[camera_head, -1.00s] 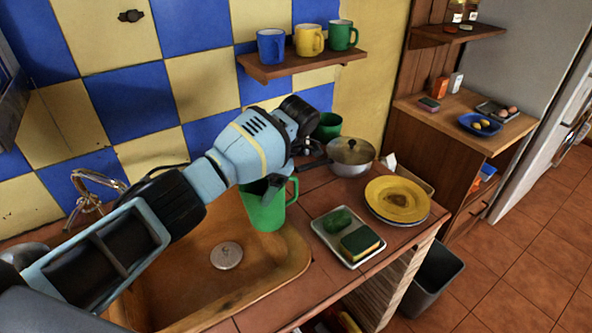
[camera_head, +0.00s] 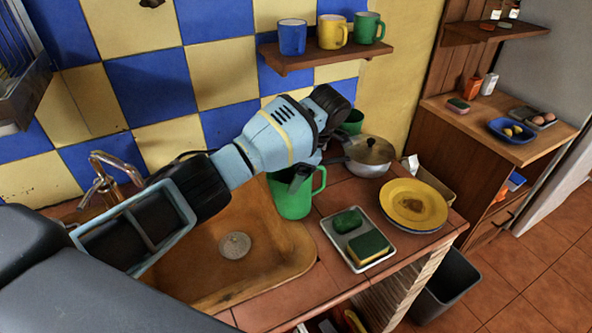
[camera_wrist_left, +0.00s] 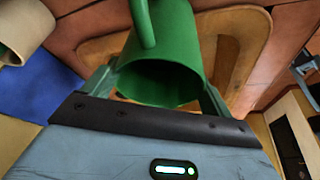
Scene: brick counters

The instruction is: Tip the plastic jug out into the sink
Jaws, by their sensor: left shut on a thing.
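The green plastic jug (camera_head: 293,203) stands roughly upright at the right end of the brown sink (camera_head: 205,285) in the head view. I cannot tell if its base touches anything. My left gripper (camera_head: 300,178) is shut on the jug near its top, and the arm hides part of the rim. The jug's handle is on the right. In the left wrist view the jug (camera_wrist_left: 175,35) sits between the two fingers (camera_wrist_left: 158,92), its dark open mouth towards the camera. Its contents cannot be made out. My right gripper is not in view.
A tap (camera_head: 105,178) stands behind the sink. Right of the jug are a tray (camera_head: 372,265) with a sponge, a yellow plate (camera_head: 415,205) and a lidded pan (camera_head: 368,155). A shelf (camera_head: 325,57) with three mugs hangs above. A bin (camera_head: 447,285) stands on the floor.

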